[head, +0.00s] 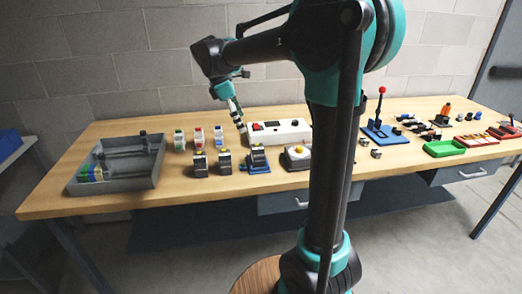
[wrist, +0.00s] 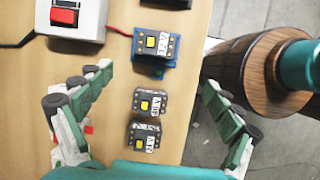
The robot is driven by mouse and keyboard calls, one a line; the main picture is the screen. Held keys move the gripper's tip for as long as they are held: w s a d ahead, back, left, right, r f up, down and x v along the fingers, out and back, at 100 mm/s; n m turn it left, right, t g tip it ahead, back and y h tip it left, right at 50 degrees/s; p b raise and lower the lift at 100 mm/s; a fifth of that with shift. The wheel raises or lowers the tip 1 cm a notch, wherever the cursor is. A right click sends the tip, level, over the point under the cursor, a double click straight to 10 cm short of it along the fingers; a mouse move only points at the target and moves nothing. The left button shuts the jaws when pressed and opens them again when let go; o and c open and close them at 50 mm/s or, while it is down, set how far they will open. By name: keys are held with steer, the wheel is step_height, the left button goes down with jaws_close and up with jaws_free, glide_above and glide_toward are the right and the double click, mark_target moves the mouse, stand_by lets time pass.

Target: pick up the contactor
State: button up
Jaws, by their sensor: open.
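Several dark block-shaped devices with a yellow square on top look like contactors. Two stand loose on the wooden bench, a left one (head: 200,163) and a right one (head: 225,162). A third (head: 258,156) sits on a blue base (head: 257,169). In the wrist view the third (wrist: 157,43) is at the top, with the two loose ones (wrist: 149,102) (wrist: 144,135) below it, between my fingers in the picture. My gripper (head: 239,119) is open and empty above the bench; its spread fingers also show in the wrist view (wrist: 157,80).
A white box (head: 295,131) with a red switch stands behind the blue base. Small coloured modules (head: 198,137) stand behind the loose devices. A grey tray (head: 72,187) is at left, a yellow-button box (head: 298,157) at right. The bench's front edge is close to the devices.

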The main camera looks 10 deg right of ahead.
glide_toward(258, 153)
steer(key=shift+n, duration=0.3)
steer(key=f, duration=0.1)
steer(key=w+d+f, duration=0.1)
steer(key=f, duration=0.1)
steer(key=w+f, duration=0.1)
steer(key=f, duration=0.1)
steer(key=shift+w+d, duration=0.15)
steer(key=shift+d, duration=0.25)
steer(key=shift+x, duration=3.2)
steer(key=shift+a, duration=0.1)
steer(key=shift+c, duration=0.4)
steer(key=c, duration=1.5)
